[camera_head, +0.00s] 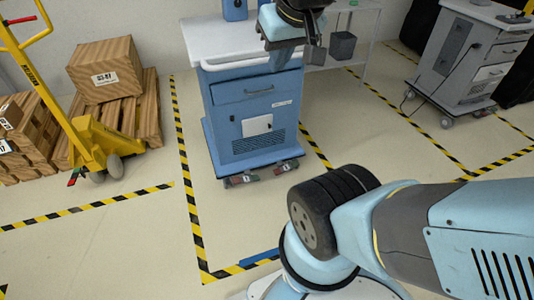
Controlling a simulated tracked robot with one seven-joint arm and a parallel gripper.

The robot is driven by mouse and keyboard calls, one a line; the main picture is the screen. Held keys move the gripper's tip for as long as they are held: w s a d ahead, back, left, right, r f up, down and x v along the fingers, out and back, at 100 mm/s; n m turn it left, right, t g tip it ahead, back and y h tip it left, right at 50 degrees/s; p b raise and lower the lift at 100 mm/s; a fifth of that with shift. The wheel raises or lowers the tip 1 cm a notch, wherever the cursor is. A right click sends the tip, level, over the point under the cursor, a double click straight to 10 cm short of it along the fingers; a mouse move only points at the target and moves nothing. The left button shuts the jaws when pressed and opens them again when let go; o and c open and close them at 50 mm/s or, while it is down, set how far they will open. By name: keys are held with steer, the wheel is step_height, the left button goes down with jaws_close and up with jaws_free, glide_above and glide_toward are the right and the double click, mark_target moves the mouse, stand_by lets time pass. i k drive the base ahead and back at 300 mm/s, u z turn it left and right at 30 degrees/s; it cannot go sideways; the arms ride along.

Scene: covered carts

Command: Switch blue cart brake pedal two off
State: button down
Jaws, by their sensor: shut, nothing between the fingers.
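The blue cart (252,112) stands in the middle, with a white top, a drawer and a lower door. Two small brake pedals stick out low at its front edge, a left one (241,182) and a right one (286,168). Both look dark grey and red with small white labels. The labels are too small to read, and I cannot tell whether either pedal is pressed. My gripper (315,50) is at the top, in front of the cart's top right part, well above the pedals. It is shut and holds nothing. My arm's end hides part of the cart's top and handle.
A yellow pallet jack (92,150) and wooden pallets with a crate (105,72) stand left. A grey cart (462,62) stands at the right. A shelf with a grey bin (343,45) is behind. The floor in front of the blue cart, inside the striped tape, is clear.

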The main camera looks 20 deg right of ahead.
mark_target(295, 165)
steer(key=u, duration=1.25)
steer(key=k, duration=1.4)
steer(key=z, duration=1.5)
steer(key=i, duration=1)
steer(key=u, duration=0.1)
